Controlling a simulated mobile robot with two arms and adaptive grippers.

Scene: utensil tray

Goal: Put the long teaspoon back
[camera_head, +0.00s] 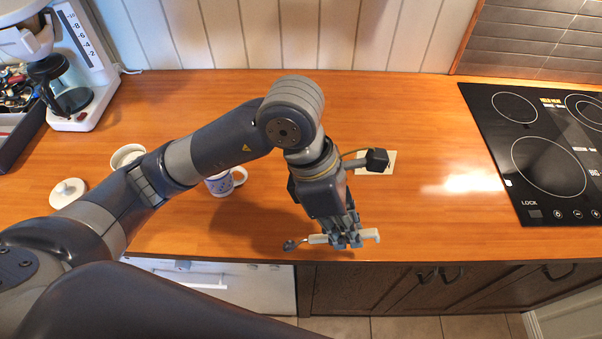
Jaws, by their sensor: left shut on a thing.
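The teaspoon (317,239) has a pale handle and a dark metal bowl. It lies crosswise in my left gripper (346,238), with the bowl sticking out to the left and the handle's end to the right. My left gripper points down and is shut on the handle, at the counter's front edge. I cannot tell how far above the counter the spoon is. The dark utensil tray (22,137) stands at the far left, cut off by the picture's edge, with several utensils (14,88) in it. My right gripper is not in view.
A coffee maker (80,70) stands beside the tray. A white bowl (127,156), a white lid (68,192) and a patterned mug (222,183) are on the wooden counter near my left arm. A pale square (378,168) lies behind the gripper. The cooktop (545,150) is at the right.

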